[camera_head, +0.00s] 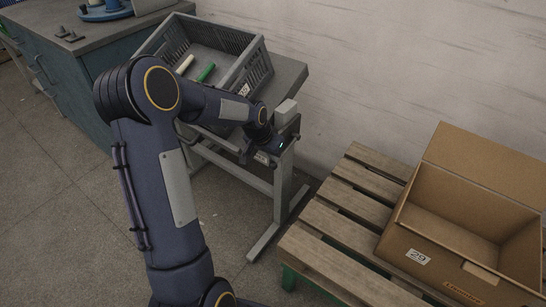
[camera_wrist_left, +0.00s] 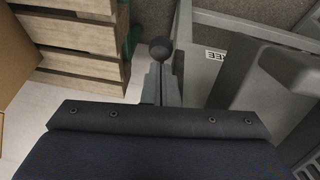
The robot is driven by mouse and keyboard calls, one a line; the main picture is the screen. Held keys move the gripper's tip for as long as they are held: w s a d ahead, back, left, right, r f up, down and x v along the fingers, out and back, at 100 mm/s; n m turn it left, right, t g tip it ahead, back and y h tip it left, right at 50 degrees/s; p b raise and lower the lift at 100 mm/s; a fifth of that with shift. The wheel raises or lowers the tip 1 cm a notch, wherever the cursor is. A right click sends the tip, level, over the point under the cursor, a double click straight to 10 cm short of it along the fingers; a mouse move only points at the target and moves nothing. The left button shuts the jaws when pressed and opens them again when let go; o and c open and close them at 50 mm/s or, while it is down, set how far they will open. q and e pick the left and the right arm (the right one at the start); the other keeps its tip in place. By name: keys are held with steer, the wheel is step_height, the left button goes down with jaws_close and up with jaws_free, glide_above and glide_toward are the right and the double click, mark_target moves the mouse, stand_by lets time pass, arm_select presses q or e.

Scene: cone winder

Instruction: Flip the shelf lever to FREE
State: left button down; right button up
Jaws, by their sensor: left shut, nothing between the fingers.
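The shelf lever shows in the left wrist view as a dark round knob (camera_wrist_left: 161,48) on a thin stem, just beyond my gripper's dark body. A label ending in "EE" (camera_wrist_left: 214,55) is on the grey plate to its right. My left gripper (camera_head: 284,143) is at the right end of the grey stand (camera_head: 283,180), shut and empty. In the left wrist view the grey parts around the stem overlap, so I cannot tell whether the fingers touch the lever. In the head view my arm and gripper hide most of the lever. My right gripper is not in view.
A wooden pallet (camera_head: 322,225) with an open cardboard box (camera_head: 405,262) stands at the right. A blue cabinet (camera_head: 62,90) is at the left. Floor is clear in front.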

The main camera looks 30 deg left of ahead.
mark_target(272, 167)
arm_select(q)
steer(key=f+t+b, duration=0.1)
steer(key=f+b, duration=0.1)
steer(key=b, duration=0.1)
steer(key=f+t+b, duration=0.2)
steer(key=b, duration=0.1)
steer(key=shift+s+f, duration=0.2)
steer(key=shift+f, duration=0.15)
steer(key=shift+w+f+b, duration=0.2)
steer(key=shift+f+b, duration=0.3)
steer(key=shift+b, duration=0.2)
steer(key=shift+w+f+b, duration=0.2)
steer(key=shift+f+b, duration=0.25)
steer(key=shift+f, duration=0.3)
steer(key=p+v, duration=0.2)
steer(key=v, duration=0.5)
steer(key=shift+r, duration=0.35)
steer(key=shift+s+a, duration=0.1)
steer(key=shift+s, duration=0.05)
